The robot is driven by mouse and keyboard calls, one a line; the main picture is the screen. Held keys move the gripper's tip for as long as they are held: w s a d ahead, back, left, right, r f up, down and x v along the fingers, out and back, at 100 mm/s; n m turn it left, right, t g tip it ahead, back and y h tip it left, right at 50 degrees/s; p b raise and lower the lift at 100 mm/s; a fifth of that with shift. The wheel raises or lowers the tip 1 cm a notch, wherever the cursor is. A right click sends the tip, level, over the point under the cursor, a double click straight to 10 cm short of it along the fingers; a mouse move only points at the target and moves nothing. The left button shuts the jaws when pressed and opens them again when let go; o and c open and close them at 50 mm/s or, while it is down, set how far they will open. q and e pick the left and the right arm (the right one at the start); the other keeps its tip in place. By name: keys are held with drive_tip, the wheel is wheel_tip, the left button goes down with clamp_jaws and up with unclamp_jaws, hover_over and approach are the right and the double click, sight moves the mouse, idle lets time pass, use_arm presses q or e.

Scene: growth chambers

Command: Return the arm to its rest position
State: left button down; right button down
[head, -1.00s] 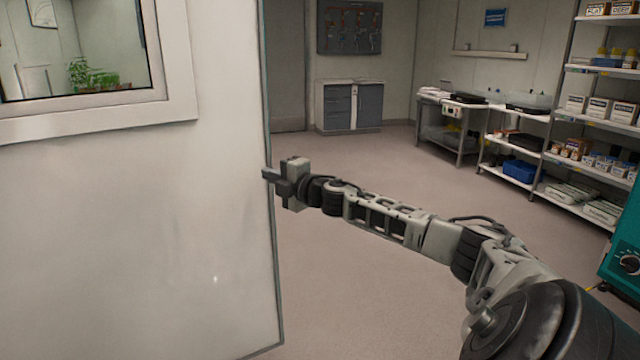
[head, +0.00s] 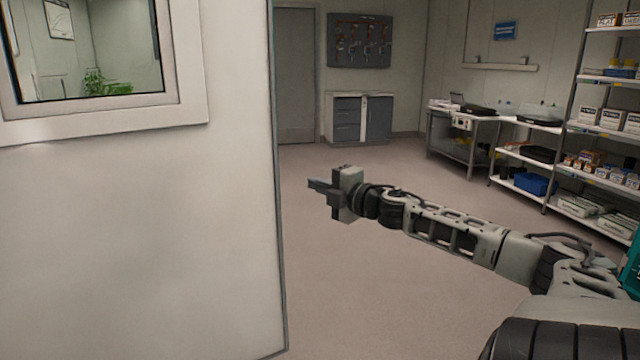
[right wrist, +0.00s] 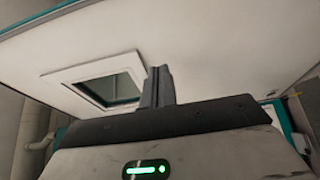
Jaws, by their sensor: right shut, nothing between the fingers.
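My right arm (head: 455,232) reaches in from the lower right of the head view, stretched out over open floor. Its gripper (head: 318,187) is shut and empty, pointing left toward a large white door panel (head: 150,240). In the picture a strip of floor shows between the fingertips and the panel's edge. In the right wrist view the shut fingers (right wrist: 158,86) point at the white panel, with its window (right wrist: 112,88) beyond. My left gripper is not in view.
The panel with a framed window (head: 90,50) fills the left side. Shelves (head: 605,125) and a bench (head: 465,125) stand along the right wall. A cabinet (head: 358,118) and a grey door (head: 297,75) are at the back. The floor (head: 390,300) between is clear.

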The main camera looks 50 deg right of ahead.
drive_tip(key=shift+s, duration=0.15)
drive_tip(key=s+a+f+m+g, duration=0.1)
drive_tip(key=s+a+f+m, duration=0.25)
drive_tip(key=a+f, duration=0.4)
drive_tip(key=s+a+f+m+g, duration=0.2)
drive_tip(key=s+a+f, duration=0.2)
drive_tip(key=f, duration=0.6)
drive_tip(key=s+a+f+m+g, duration=0.1)
drive_tip(key=s+a+f+m, duration=0.2)
drive_tip(key=a+f, duration=0.45)
drive_tip(key=s+a+f+m+g+y, duration=0.1)
drive_tip(key=s+a, duration=0.4)
drive_tip(key=a, duration=0.7)
drive_tip(key=s+a+f+m+g+y+p, duration=0.1)
drive_tip(key=a+m, duration=0.5)
drive_tip(key=a, duration=0.7)
drive_tip(key=s+f+g+y, duration=0.1)
drive_tip(key=s+f+y, duration=0.1)
drive_tip(key=s, duration=0.1)
drive_tip(key=shift+s+p, duration=0.3)
drive_tip(key=shift+s, duration=0.1)
drive_tip(key=shift+f, duration=0.15)
